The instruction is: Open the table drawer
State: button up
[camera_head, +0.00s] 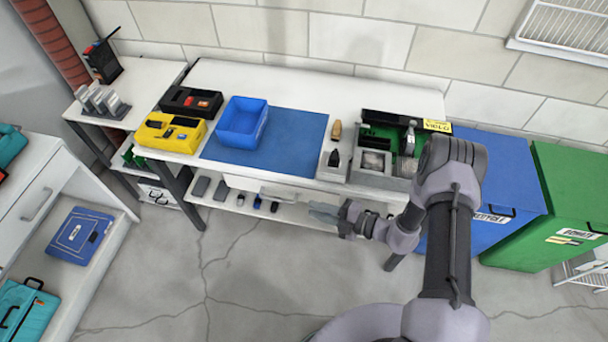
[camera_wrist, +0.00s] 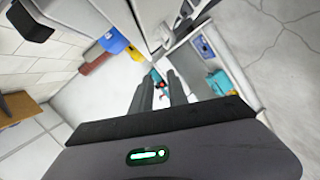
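The white workbench table (camera_head: 290,82) stands against the brick wall with a blue mat on its top. Its white drawer (camera_head: 245,184) sits under the front edge, with a thin handle (camera_head: 283,195) across its front. The drawer looks shut. My gripper (camera_head: 316,212) is just right of the handle and in front of the table, apparently not touching it. In the wrist view my gripper's two dark fingers (camera_wrist: 158,90) are apart with nothing between them. The right part of the drawer front is partly hidden by my gripper.
A blue bin (camera_head: 242,122), a yellow box (camera_head: 170,132) and a grey tray (camera_head: 377,162) stand on the table. Blue (camera_head: 500,175) and green (camera_head: 570,190) bins are at right. A white cabinet (camera_head: 50,190) is at left. The floor in front is clear.

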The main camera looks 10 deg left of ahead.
aim_at(275, 199)
jog(key=w+a+f+m+b, duration=0.1)
jog(key=a+f, duration=0.1)
jog(key=a, duration=0.2)
jog(key=w+a+f+b, duration=0.2)
jog(key=a, duration=0.3)
jog(key=w+a+f+m+t+b, duration=0.1)
jog(key=w+a+f, duration=0.1)
jog(key=a+f, duration=0.1)
jog(key=shift+w+a+f+m+b, duration=0.1)
jog(key=shift+a+m+b, duration=0.1)
jog(key=shift+a, duration=0.2)
jog(key=shift+w+a+m+b, duration=0.1)
jog(key=shift+a+b, duration=0.05)
jog(key=shift+a, duration=0.2)
jog(key=shift+w+a, duration=0.25)
jog(key=shift+a, duration=0.25)
grip_shut()
